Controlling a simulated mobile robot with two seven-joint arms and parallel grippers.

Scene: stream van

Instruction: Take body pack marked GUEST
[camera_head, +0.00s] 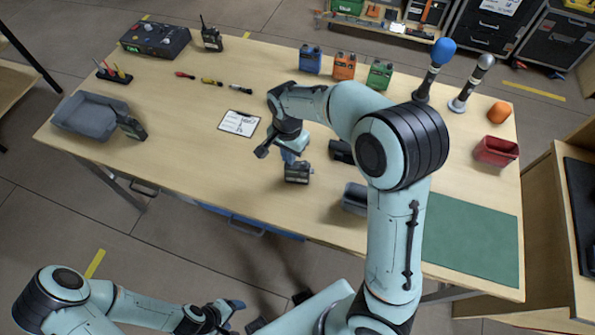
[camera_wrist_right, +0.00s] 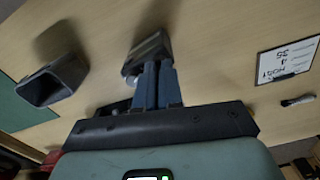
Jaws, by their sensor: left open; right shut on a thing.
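My right gripper (camera_head: 288,155) is shut on a small dark body pack (camera_head: 298,173) over the front middle of the table. In the right wrist view, the pack (camera_wrist_right: 147,52) sits between the blue fingertips (camera_wrist_right: 156,85). No marking on it is readable, and I cannot tell whether it touches the table. Another dark pack-like device (camera_head: 131,126) stands at the grey tray's right side; its marking is also unreadable. My left gripper (camera_head: 232,308) is open and empty, low in front of the table.
A clipboard (camera_head: 239,123) lies left of the right gripper. A dark grey bin (camera_head: 354,198) and a dark object (camera_head: 341,151) are to its right, partly behind my arm. The grey tray (camera_head: 88,116) is at left. Blue, orange and green boxes (camera_head: 345,66) stand behind.

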